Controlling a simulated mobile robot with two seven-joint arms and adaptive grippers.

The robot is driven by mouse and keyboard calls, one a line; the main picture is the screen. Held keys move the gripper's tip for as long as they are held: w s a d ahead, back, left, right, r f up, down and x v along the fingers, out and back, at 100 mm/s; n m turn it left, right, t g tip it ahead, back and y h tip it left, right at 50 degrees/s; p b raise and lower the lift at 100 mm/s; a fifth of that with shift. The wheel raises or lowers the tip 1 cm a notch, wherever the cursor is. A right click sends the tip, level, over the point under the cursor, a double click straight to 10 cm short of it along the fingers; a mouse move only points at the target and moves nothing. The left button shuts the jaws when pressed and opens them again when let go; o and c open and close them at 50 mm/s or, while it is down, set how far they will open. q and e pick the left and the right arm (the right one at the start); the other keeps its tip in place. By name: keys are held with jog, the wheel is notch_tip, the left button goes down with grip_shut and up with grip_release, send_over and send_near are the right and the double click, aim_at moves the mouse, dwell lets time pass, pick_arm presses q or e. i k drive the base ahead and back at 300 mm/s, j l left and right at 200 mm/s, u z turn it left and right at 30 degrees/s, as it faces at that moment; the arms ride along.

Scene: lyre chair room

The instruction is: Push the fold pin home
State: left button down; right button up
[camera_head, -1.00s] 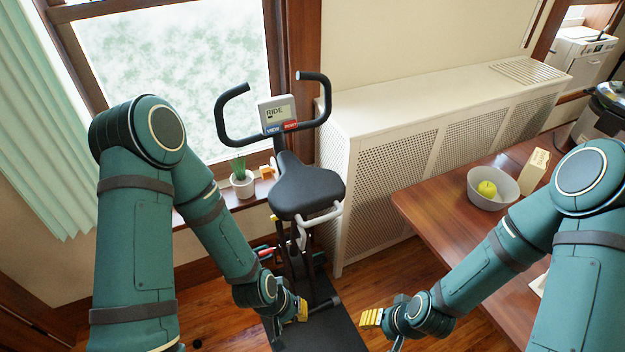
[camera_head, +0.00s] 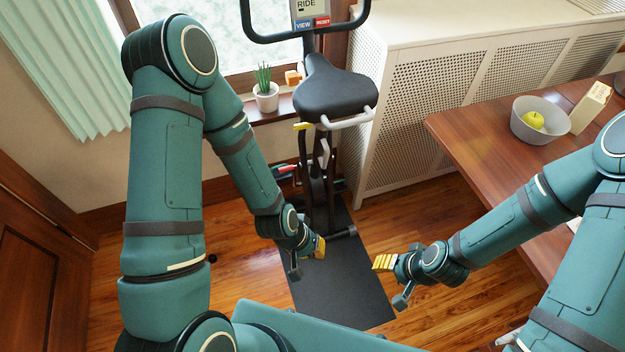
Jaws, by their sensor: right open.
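The folding exercise bike (camera_head: 333,90) stands on a dark mat, with its black saddle and white rear handle toward me. A small yellow piece (camera_head: 303,126) sticks out left of the frame below the saddle. A red piece (camera_head: 286,168) shows lower down by the frame. I cannot tell for certain which is the fold pin. My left gripper (camera_head: 308,258) is low over the mat in front of the bike, its fingers apart and empty. My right gripper (camera_head: 393,280) is open and empty, to the right of the mat's near part. Neither touches the bike.
A wooden table (camera_head: 470,145) at right carries a grey bowl (camera_head: 528,128) with a green apple and a carton (camera_head: 590,108). A white radiator cover (camera_head: 425,100) stands right of the bike. A potted plant (camera_head: 266,98) sits on the sill. The black mat (camera_head: 335,290) is bare in front.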

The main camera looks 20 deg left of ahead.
aim_at(290, 167)
jog(key=i+j, duration=0.2)
jog(key=i, duration=0.3)
jog(key=i+j+u, duration=0.1)
jog(key=i, duration=0.4)
jog(key=j, duration=0.1)
